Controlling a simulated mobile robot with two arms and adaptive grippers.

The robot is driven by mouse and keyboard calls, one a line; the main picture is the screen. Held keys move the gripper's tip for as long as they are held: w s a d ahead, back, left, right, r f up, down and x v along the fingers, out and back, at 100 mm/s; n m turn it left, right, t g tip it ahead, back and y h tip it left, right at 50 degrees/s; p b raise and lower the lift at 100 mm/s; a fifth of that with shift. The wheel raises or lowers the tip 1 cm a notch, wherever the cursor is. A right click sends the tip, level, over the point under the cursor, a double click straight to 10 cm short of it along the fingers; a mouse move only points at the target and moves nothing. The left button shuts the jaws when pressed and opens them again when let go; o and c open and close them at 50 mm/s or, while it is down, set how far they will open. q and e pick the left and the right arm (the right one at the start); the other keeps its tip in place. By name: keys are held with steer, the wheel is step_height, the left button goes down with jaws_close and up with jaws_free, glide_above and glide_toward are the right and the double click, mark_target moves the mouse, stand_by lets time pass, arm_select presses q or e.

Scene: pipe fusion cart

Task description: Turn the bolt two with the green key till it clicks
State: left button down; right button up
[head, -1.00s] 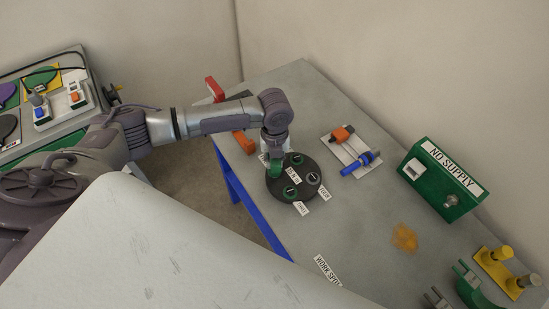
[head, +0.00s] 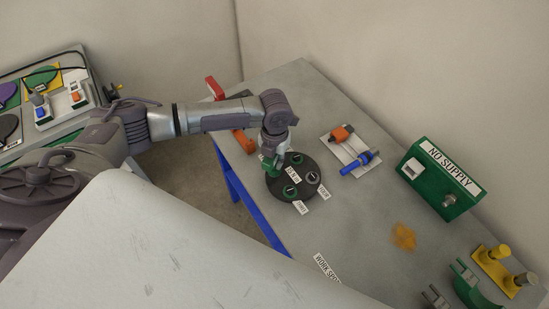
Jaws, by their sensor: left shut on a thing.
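A round black disc (head: 283,197) lies on the grey bench and carries several bolt sockets, some with green rings. My left gripper (head: 270,157) is at the disc's left edge, shut on the green key (head: 269,164). The key's lower end is at the left part of the disc. I cannot tell whether it is seated in a bolt there, as the gripper hides that spot. My right gripper is not in view.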

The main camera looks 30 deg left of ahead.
arm_select(q)
steer(key=shift+m, duration=1.5)
steer(key=shift+m, duration=0.6)
steer(key=shift+r+n+p, duration=0.1)
steer(key=shift+n+p, duration=0.45)
steer(key=shift+n, duration=0.05)
steer(key=shift+r, duration=0.1)
steer(key=shift+r+p, duration=0.5)
steer(key=shift+r, duration=1.35)
